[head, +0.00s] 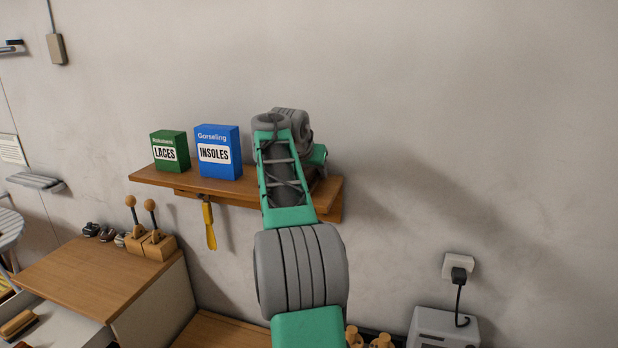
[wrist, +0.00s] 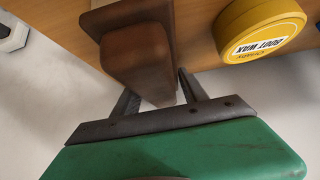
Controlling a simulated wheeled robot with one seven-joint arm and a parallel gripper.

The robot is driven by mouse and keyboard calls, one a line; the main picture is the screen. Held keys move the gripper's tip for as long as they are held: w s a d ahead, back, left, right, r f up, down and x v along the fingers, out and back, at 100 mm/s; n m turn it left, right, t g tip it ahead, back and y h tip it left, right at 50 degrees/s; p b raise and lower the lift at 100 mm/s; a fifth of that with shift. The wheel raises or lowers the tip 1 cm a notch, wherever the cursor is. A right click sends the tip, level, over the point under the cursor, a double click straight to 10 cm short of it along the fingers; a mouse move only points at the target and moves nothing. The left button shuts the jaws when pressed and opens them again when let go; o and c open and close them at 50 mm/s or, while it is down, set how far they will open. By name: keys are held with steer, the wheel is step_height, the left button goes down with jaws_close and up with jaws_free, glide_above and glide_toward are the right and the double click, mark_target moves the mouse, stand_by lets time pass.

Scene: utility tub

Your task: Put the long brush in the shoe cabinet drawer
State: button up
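My gripper (wrist: 156,84) is at the right end of the wall shelf. Its two fingers stand apart, open. A brown wooden block-like piece (wrist: 140,62) lies between and just beyond them; it may be the long brush, but no bristles show. I cannot tell whether the fingers touch it. In the head view my arm hides the gripper and this piece. The cabinet (head: 92,272) with a wooden top and pale side stands at the lower left. A pale open area in front of it, perhaps the drawer, holds a small wooden brush (head: 19,324).
The wall shelf (head: 268,194) carries a green LACES box (head: 170,150) and a blue INSOLES box (head: 217,152). A yellow boot wax tin (wrist: 262,27) is right of the brown piece. A yellow tool (head: 209,226) hangs below the shelf.

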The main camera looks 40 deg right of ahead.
jaws_close()
steer(key=shift+r, duration=0.15)
